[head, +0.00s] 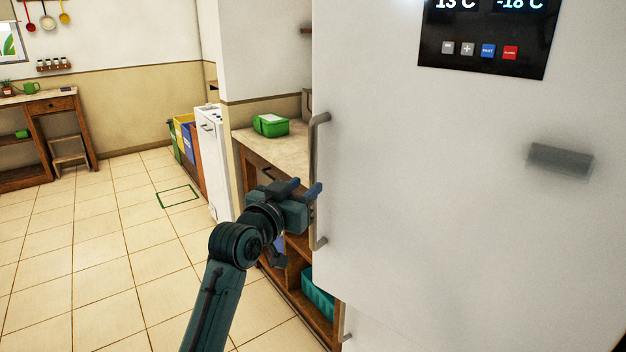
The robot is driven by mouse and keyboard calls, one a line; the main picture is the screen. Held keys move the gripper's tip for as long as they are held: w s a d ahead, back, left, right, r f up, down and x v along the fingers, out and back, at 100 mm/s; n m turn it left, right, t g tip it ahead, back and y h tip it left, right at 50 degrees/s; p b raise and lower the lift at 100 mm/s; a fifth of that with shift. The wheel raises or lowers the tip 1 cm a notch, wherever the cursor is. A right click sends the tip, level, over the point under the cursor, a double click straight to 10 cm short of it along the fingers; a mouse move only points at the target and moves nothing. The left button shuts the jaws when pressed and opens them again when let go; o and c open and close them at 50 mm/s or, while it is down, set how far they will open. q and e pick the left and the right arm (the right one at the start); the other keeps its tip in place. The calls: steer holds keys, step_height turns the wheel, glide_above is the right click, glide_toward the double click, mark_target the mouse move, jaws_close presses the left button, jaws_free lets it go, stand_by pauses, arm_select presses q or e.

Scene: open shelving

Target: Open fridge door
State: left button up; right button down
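The white fridge door (420,190) fills the right side of the head view and looks shut. Its long vertical grey handle (314,150) runs along the door's left edge. My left gripper (307,185) is at the lower half of this handle, with its two blue fingers spread apart. One finger overlaps the handle in the picture; I cannot tell whether it touches. The gripper hides part of the handle. My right gripper is not in view.
A dark panel (484,50) with a display is on the door. A lower handle (347,325) shows below. Left of the fridge stands a wooden counter (262,147) with a green container (271,126). The tiled floor (100,250) on the left is mostly clear.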

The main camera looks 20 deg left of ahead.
mark_target(311, 182)
arm_select(q)
steer(key=shift+w+d, duration=0.25)
steer(key=shift+w, duration=0.85)
steer(key=shift+w+d, duration=0.2)
steer(key=shift+w, duration=0.9)
jaws_close()
